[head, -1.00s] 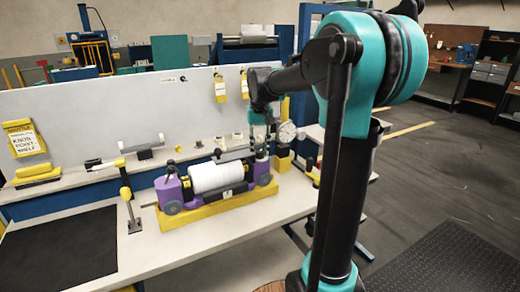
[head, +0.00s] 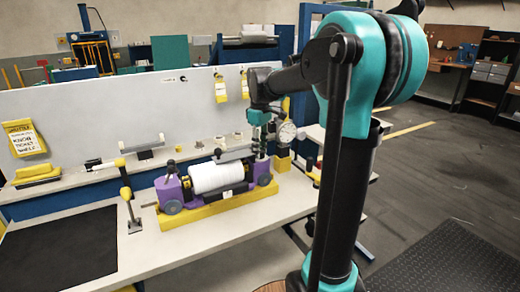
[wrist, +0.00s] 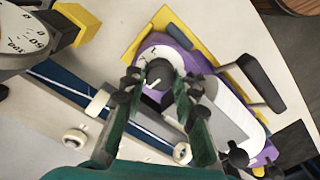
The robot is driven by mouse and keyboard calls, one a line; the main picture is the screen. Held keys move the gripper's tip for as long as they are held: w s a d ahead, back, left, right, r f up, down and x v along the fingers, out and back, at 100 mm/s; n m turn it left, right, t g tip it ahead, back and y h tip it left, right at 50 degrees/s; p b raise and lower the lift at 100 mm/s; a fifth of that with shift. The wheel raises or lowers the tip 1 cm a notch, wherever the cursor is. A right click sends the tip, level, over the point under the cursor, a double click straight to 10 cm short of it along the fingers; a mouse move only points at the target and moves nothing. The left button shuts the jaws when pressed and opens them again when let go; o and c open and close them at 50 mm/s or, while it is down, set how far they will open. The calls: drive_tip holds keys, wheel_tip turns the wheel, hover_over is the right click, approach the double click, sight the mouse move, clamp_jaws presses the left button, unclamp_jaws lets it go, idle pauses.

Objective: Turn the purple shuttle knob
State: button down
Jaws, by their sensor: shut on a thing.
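The loom shuttle unit has a white roll (head: 217,178) between two purple end housings on a yellow base (head: 205,215). The right purple housing (head: 263,170) stands below my gripper (head: 260,148). In the wrist view, a round black knob (wrist: 159,71) with a pale pointer line sits on a white dial face on the purple housing (wrist: 190,58). My gripper (wrist: 160,84) has one finger on each side of this knob and is shut on it. The knob is hidden by the fingers in the head view.
A round gauge (head: 287,132) stands close to the right of my gripper. A bench panel (head: 110,110) rises behind. A black mat (head: 58,250) lies at the left. A lever with a yellow joint (head: 127,193) stands left of the unit. The bench front is clear.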

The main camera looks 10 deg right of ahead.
drive_tip(key=shift+n, duration=0.6)
drive_tip(key=c, duration=1.5)
unclamp_jaws()
drive_tip(key=shift+o, duration=0.2)
wheel_tip(320, 180, up, 12)
